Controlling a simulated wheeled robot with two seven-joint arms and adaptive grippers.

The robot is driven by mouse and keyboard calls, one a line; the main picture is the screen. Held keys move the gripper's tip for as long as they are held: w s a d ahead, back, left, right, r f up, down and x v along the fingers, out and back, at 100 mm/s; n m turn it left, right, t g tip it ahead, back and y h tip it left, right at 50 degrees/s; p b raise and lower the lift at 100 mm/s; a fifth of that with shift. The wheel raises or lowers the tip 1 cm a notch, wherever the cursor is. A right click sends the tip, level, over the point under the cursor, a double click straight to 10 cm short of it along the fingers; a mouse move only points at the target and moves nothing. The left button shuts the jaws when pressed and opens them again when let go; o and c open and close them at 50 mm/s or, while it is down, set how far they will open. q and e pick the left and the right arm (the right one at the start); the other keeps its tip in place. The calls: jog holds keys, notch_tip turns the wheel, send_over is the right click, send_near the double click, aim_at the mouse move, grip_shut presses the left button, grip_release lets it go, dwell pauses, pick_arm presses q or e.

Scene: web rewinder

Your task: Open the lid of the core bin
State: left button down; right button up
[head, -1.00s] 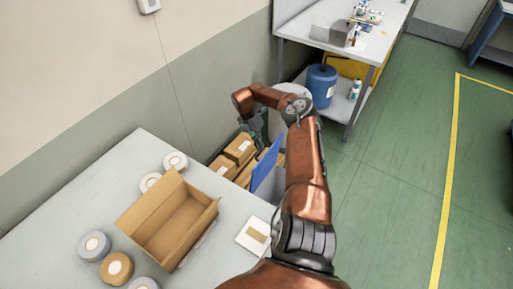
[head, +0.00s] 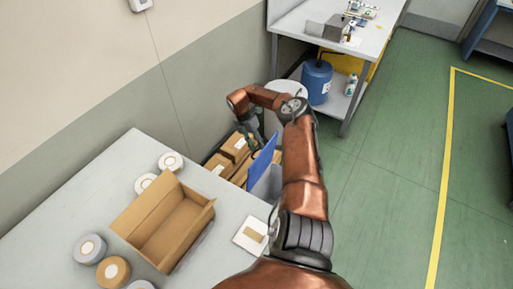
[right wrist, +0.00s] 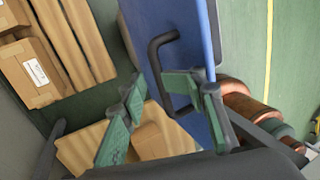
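The blue lid (head: 262,159) of the core bin stands steeply tilted up in the head view, above a grey bin wall (head: 268,184) beyond the table's far edge. In the right wrist view the lid (right wrist: 190,35) carries a black bar handle (right wrist: 154,60). My right gripper (right wrist: 160,98) is open, its two green-padded fingers apart. The handle's lower end lies close to the right-hand finger; I cannot tell whether they touch. In the head view this gripper (head: 255,135) is beside the lid's wall side, partly hidden. My left gripper is not in view.
Cardboard boxes (head: 235,147) are stacked by the wall beside the bin. The near table (head: 95,190) holds an open carton (head: 170,225) and several tape rolls. A blue drum (head: 317,81) stands under the far bench. The green floor (head: 390,170) at right is clear.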

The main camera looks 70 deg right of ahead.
jog(key=shift+f, duration=0.1)
jog(key=v, duration=1.2)
dwell(0.4)
